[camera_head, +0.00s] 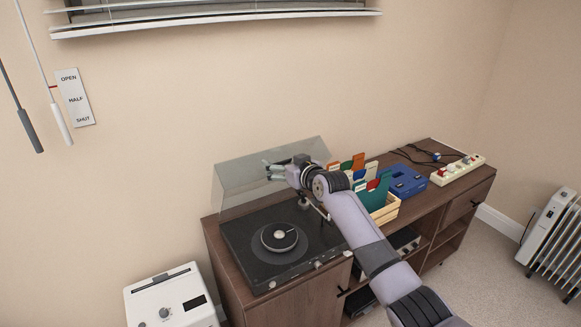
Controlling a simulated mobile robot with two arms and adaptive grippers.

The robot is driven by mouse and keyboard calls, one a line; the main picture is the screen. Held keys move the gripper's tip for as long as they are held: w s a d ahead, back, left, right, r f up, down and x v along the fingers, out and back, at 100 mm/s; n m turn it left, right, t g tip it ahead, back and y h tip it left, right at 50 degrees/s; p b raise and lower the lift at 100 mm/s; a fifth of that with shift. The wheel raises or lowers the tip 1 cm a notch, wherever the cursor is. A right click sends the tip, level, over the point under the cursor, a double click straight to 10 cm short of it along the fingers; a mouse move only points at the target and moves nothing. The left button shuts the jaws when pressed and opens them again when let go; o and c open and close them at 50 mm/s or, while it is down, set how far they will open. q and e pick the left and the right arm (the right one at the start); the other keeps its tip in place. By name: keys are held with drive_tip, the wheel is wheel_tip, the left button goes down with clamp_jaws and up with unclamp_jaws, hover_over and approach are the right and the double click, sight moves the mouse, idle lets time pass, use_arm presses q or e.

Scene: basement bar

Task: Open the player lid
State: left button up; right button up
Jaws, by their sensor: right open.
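The record player (258,262) is a black turntable on the left end of a brown sideboard, with a round platter (281,237). Its clear lid (236,183) stands raised at the back, tilted up, and the platter is uncovered. My right arm reaches in from the lower right over the player's right side. My right gripper (268,170) is open in front of the lid's upper middle. I cannot tell whether its fingers touch the lid. The arm hides part of the lid's right side and the player's back right. My left gripper is not in view.
To the right on the sideboard (425,205) are a wooden crate of records (384,213), a blue box (405,182) and a power strip (458,169). A white appliance (165,303) stands at lower left. A radiator (555,230) stands at far right. Blind wands hang at left.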

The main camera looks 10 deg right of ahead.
drive_tip(key=v, duration=1.2)
drive_tip(key=shift+w+f, duration=0.1)
drive_tip(key=s+d+f+m+g+h, duration=0.1)
drive_tip(key=s+d+f, duration=0.15)
drive_tip(key=f, duration=0.95)
drive_tip(key=s+d+f+m+g+h+b, duration=0.1)
drive_tip(key=s+f+g, duration=0.15)
drive_tip(key=f, duration=0.85)
drive_tip(key=s+d+f+g+h, duration=0.1)
drive_tip(key=s+d+f, duration=0.15)
drive_tip(key=f, duration=0.95)
drive_tip(key=s+d+f+g+h, duration=0.1)
drive_tip(key=s+f+g+h, duration=0.15)
drive_tip(key=s+f, duration=1.65)
drive_tip(key=s+f+g, duration=0.2)
drive_tip(key=s+f, duration=0.3)
drive_tip(key=s, duration=0.7)
drive_tip(key=s+f+g+b, duration=0.1)
drive_tip(key=s+f, duration=0.4)
drive_tip(key=s, duration=0.7)
drive_tip(key=s+f+g, duration=0.3)
drive_tip(key=s+f, duration=0.2)
drive_tip(key=s, duration=0.7)
drive_tip(key=shift+s+f, duration=0.3)
drive_tip(key=shift+f, duration=0.1)
